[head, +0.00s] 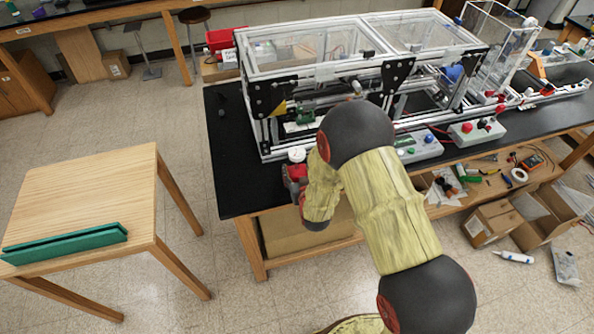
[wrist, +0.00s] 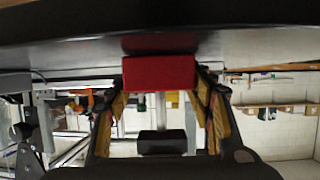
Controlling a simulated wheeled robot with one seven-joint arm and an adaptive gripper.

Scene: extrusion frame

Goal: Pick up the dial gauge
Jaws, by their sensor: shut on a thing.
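The dial gauge (head: 296,154) shows a round white face in the head view, above a red part, near the front left edge of the black bench. In the wrist view, which looks upside down, a red block (wrist: 158,73) that looks like its base sits between the fingers, with a thin post and a dark body (wrist: 162,142) below it in the picture. My gripper (head: 297,184) is shut on the gauge, a tan-padded finger on each side. The red block is at or very near the dark bench surface; I cannot tell whether it touches. My arm hides part of this area.
The extrusion frame (head: 318,72) with clear panels stands just behind the gauge on the black bench (head: 232,170). A grey control box (head: 418,147) lies to the right. A wooden table (head: 85,200) with a green channel piece (head: 65,243) stands left, across open floor.

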